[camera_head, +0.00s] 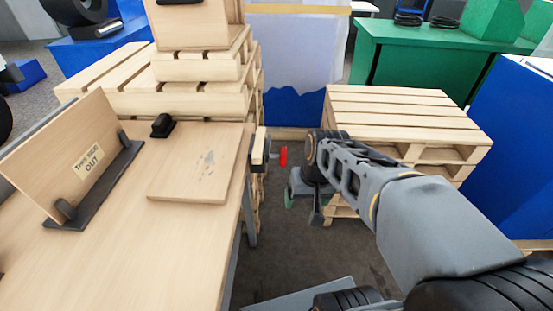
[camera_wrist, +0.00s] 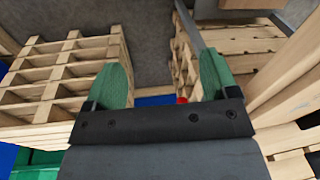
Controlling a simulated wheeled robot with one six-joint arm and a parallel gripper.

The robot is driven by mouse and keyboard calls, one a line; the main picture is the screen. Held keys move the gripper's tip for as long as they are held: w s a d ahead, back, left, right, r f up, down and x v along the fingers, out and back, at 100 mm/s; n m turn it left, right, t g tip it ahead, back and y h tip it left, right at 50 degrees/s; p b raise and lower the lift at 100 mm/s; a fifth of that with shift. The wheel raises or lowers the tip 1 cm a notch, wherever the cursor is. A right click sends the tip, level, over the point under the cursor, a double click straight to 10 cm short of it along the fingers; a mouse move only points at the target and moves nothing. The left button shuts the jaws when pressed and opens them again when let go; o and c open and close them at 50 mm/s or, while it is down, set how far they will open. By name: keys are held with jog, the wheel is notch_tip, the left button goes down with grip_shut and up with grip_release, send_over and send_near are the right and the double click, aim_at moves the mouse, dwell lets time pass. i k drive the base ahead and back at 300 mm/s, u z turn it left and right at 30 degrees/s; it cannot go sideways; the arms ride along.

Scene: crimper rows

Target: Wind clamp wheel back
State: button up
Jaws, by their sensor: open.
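A small red part (camera_head: 283,156) sticks out beside a wooden jaw (camera_head: 259,146) on the right edge of the workbench, with a dark fitting under the jaw. I cannot make out a full wheel shape. My gripper (camera_head: 302,205) is just right of and below the red part in the head view, apart from it and over the gap beside the bench. In the wrist view my gripper (camera_wrist: 163,70) is open, with nothing between its green fingers. A bit of red (camera_wrist: 182,100) shows there near the right finger's base, partly hidden by the gripper body.
The workbench (camera_head: 150,255) at left carries a flat board (camera_head: 200,170), a signed panel (camera_head: 75,160) in a dark stand and a small black object (camera_head: 162,126). Pallet stacks stand behind it and at right (camera_head: 400,110). Grey floor shows between bench and right pallets.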

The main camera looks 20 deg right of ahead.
aim_at(282, 156)
jog(key=k, duration=0.5)
jog(key=z, duration=1.15)
jog(key=i, duration=0.95)
jog(key=u, duration=2.15)
